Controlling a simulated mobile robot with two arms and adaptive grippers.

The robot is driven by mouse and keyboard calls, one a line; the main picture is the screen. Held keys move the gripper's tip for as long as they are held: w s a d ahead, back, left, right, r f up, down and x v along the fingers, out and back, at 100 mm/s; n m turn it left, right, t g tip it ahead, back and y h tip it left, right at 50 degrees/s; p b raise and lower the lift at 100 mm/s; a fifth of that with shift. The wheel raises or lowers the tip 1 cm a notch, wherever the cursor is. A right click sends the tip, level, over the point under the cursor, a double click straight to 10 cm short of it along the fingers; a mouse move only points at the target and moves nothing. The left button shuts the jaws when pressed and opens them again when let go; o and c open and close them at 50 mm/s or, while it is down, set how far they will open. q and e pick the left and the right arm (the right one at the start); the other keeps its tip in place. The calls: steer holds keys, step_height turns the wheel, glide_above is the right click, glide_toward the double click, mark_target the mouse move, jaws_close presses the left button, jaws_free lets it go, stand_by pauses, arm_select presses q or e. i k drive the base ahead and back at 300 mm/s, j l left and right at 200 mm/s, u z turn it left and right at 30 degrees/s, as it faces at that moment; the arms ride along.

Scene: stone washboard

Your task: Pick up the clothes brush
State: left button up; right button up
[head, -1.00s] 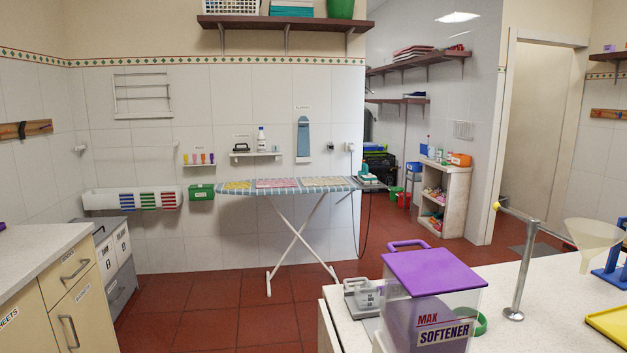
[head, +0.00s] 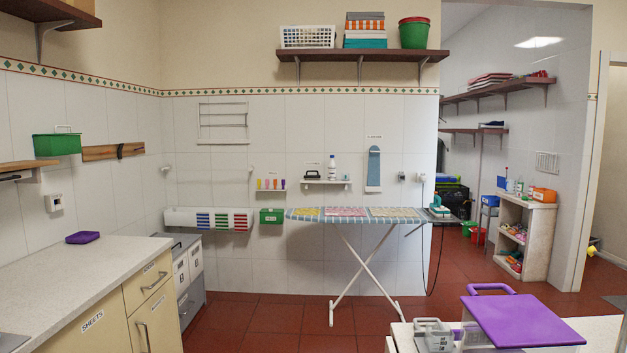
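I cannot pick out a clothes brush with certainty. A small dark object with a handle (head: 312,174) sits on a little white wall shelf (head: 338,182) above the ironing board (head: 345,222); it is too small to tell if it is a brush. A dark item (head: 124,151) hangs on a wooden wall rail (head: 98,153) at the left, also unclear. Neither of my grippers is in view.
A counter with a purple-lidded container (head: 520,320) stands at the lower right. Red tiled floor (head: 260,325) lies open between them. A white shelf unit (head: 540,240) stands at the back right.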

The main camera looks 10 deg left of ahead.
mark_target(307, 178)
steer(key=i+j, duration=0.2)
steer(key=j, duration=0.2)
steer(key=i+j, duration=0.25)
steer(key=j, duration=0.15)
steer(key=i+j+z, duration=0.1)
steer(key=i+j, duration=0.35)
steer(key=j, duration=0.35)
steer(key=i+j, duration=0.2)
steer(key=i, duration=0.35)
steer(key=i+j+z, duration=0.1)
steer(key=i, duration=0.4)
steer(key=i+j, duration=0.25)
steer(key=i, duration=0.3)
